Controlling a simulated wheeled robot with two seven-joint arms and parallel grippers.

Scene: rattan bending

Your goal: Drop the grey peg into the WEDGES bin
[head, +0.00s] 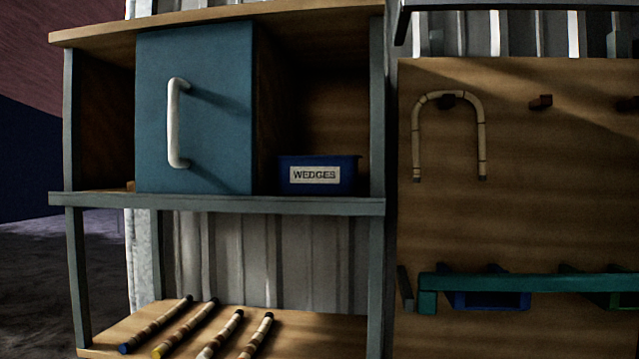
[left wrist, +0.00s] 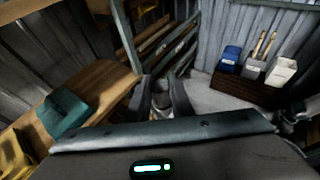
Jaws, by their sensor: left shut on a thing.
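The WEDGES bin (head: 318,188) is a small blue box with a white label, upright on the right part of the upper shelf, in the open space right of the blue-grey door. My left gripper (left wrist: 162,100) shows only in the left wrist view, its dark fingers shut on a small grey thing, seemingly the grey peg (left wrist: 161,113), mostly hidden between them. It is away from the WEDGES bin, which I do not make out in the wrist view. My right gripper is not seen clearly in either view.
The door (head: 205,110) with a white handle covers the shelf left of the bin. Several banded rods (head: 205,325) lie on the lower shelf. A bent cane (head: 449,98) hangs on the board. The wrist view shows a teal object (left wrist: 64,114) and a blue container (left wrist: 230,58).

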